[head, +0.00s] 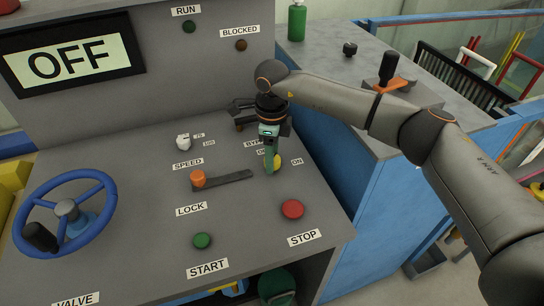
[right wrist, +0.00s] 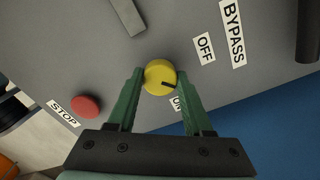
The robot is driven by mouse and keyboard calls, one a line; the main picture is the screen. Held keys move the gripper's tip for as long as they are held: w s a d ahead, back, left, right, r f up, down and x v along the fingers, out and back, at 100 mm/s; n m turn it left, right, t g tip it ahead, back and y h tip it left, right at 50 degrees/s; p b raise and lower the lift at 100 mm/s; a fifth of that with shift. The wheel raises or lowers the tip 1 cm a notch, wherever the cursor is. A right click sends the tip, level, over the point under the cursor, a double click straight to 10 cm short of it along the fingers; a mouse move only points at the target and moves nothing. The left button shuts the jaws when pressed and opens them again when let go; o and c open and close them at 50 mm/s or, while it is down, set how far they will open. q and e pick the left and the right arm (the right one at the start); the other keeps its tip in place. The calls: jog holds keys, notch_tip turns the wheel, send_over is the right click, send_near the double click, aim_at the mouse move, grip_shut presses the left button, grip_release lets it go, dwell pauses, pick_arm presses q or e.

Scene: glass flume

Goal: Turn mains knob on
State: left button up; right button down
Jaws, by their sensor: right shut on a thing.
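A round yellow knob (right wrist: 160,75) with a black pointer mark sits on the grey console, between an OFF label (right wrist: 204,48) and a partly hidden ON label (right wrist: 177,103). The pointer faces right and slightly down in the right wrist view, between the two labels. A BYPASS label (right wrist: 232,33) is beside OFF; I see no label reading mains. My right gripper (right wrist: 158,82) is shut on the yellow knob, one green finger on each side. In the head view the knob (head: 277,160) is partly hidden by the right gripper (head: 272,165). My left gripper is not in view.
The display (head: 70,62) reads OFF. Near the knob are an orange-ended lock lever (head: 225,181), a red stop button (head: 292,209), a green start button (head: 202,241) and a white speed knob (head: 183,142). A blue valve wheel (head: 66,212) stands at left.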

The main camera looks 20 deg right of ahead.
jog(key=m, duration=0.4)
jog(key=shift+m, duration=2.2)
jog(key=shift+c, duration=1.5)
grip_release()
notch_tip(320, 180, up, 13)
jog(key=shift+f+b, duration=0.2)
jog(key=shift+b, duration=0.25)
